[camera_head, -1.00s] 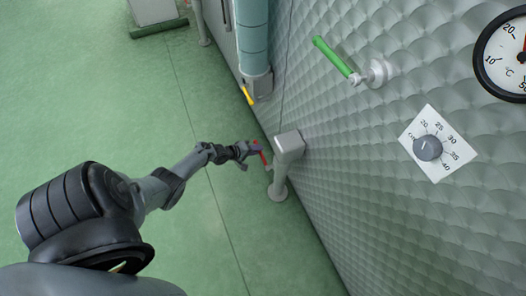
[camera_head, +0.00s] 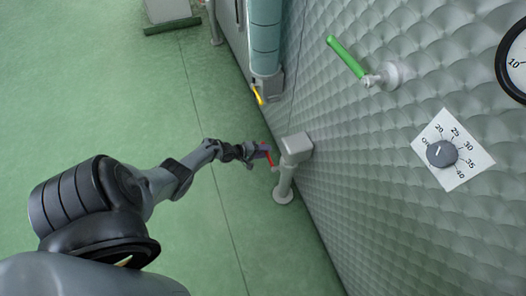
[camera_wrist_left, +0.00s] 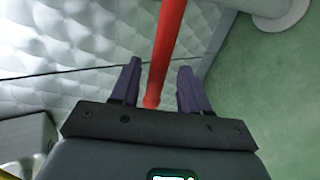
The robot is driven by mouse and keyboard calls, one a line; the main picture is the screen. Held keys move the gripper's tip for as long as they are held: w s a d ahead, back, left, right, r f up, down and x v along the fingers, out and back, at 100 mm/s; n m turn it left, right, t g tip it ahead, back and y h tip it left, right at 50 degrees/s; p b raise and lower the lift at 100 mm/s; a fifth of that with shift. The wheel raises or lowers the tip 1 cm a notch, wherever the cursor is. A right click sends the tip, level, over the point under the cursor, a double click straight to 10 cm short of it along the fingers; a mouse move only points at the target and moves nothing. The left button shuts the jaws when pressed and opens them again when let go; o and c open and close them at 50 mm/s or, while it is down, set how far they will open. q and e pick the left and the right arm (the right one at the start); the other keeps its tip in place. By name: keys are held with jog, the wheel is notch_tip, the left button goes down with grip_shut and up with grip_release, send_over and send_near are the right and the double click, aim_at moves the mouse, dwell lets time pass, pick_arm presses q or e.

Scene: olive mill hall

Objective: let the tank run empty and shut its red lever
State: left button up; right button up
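The tank (camera_head: 400,200) is a quilted grey metal wall on the right of the head view. Its red lever (camera_head: 269,157) sits low on the wall, beside a grey box-shaped fitting. My left gripper (camera_head: 262,151) is at the lever. In the left wrist view the red lever (camera_wrist_left: 168,50) runs down between the two purple fingers of the left gripper (camera_wrist_left: 158,85). The fingers are open, with a gap on both sides of the lever. No outflow shows. My right gripper is not in view.
A green lever (camera_head: 346,56), a dial knob (camera_head: 441,153) and part of a round gauge (camera_head: 515,62) are on the tank wall. A yellow lever (camera_head: 257,95) hangs below a blue-green cylinder (camera_head: 265,38). The green floor (camera_head: 130,110) is clear at left.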

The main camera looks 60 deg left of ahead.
pick_arm(q)
jog(key=shift+r, duration=0.1)
jog(key=p+v, duration=0.7)
jog(key=v, duration=0.3)
jog(key=shift+s, duration=0.4)
jog(key=shift+r, duration=0.15)
